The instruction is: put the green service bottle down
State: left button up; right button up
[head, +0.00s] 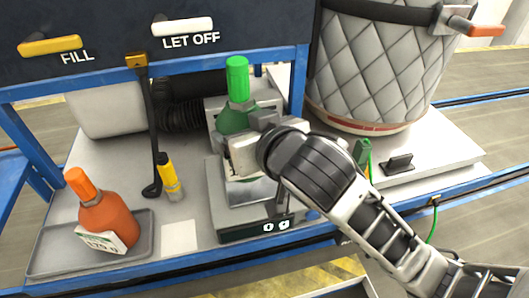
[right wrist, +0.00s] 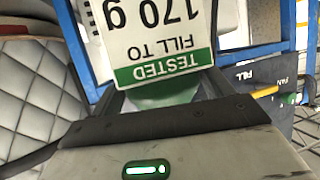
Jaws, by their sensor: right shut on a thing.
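The green service bottle (head: 238,119) with its bright green cap (head: 237,79) is upright at the scale (head: 234,230) in the middle of the bench. My right gripper (head: 250,150) is shut on the bottle and hides much of its lower body. The bottle's white label (right wrist: 160,45), reading "TESTED FILL TO 170 g", shows upside down in the right wrist view, between the fingers. The scale's display seems to read 0 g. I cannot tell whether the bottle's base touches the scale plate. My left gripper is not in view.
An orange bottle (head: 107,218) stands in a grey tray (head: 60,262) at the left. A yellow-and-black tool (head: 169,178) stands between tray and scale. A quilted drum (head: 375,65) is at the back right.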

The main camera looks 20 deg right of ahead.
jog(key=w+d+f, duration=0.1)
jog(key=d+f, duration=0.1)
jog(key=f, duration=0.1)
jog(key=w+d+f, duration=0.1)
jog(key=f, duration=0.1)
jog(key=shift+w+d, duration=0.2)
jog(key=shift+w, duration=0.15)
jog(key=f, duration=0.4)
jog(key=shift+w+d, duration=0.2)
jog(key=shift+d, duration=0.05)
jog(key=shift+b, duration=0.3)
